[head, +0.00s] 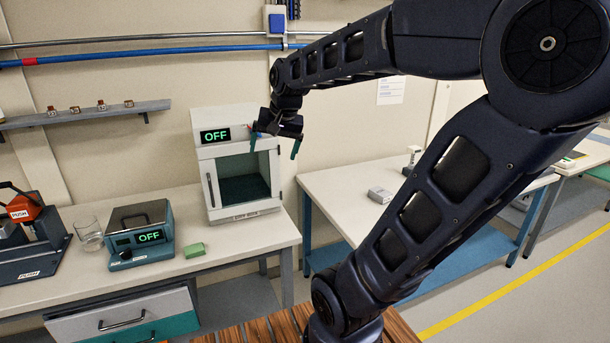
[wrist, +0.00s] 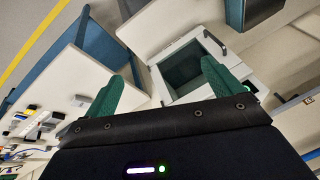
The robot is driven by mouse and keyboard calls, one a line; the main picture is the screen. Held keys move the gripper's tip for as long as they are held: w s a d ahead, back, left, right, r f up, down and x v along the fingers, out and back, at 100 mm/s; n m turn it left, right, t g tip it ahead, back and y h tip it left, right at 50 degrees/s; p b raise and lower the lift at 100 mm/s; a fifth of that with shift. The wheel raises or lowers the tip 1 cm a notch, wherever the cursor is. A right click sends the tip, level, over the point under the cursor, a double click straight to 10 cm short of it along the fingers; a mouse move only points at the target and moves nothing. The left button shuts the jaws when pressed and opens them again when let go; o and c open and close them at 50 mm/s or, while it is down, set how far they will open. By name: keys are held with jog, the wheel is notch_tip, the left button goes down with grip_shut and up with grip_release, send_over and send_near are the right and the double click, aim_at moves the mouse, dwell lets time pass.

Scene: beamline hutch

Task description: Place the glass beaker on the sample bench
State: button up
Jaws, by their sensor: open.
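The glass beaker (head: 89,232) stands upright on the left bench (head: 245,240), between the orange-and-grey press and the hot-plate-like box. It looks clear and empty. My gripper (head: 273,145) is up in the air in front of the white cabinet, well to the right of the beaker and above it. Its green fingers are spread with nothing between them; they also show in the wrist view (wrist: 160,88). The beaker is not visible in the wrist view. I cannot tell which bench is the sample bench.
A white cabinet (head: 207,155) reading OFF has an open front. A teal box (head: 141,240) reading OFF stands right of the beaker, with a green block (head: 194,250) beside it. A press (head: 30,240) is at far left. The right table (head: 340,195) has clear room.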

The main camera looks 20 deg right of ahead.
jog(key=s+d+f+n, duration=0.2)
jog(key=s, duration=0.3)
jog(key=s+d+f+n+h, duration=0.1)
jog(key=s+d+f, duration=0.1)
jog(key=s, duration=0.3)
jog(key=shift+d+f+n+h, duration=0.2)
jog(key=shift+d+n+h, duration=0.1)
jog(key=shift+d+n, duration=0.1)
jog(key=shift+s, duration=0.1)
dwell(0.4)
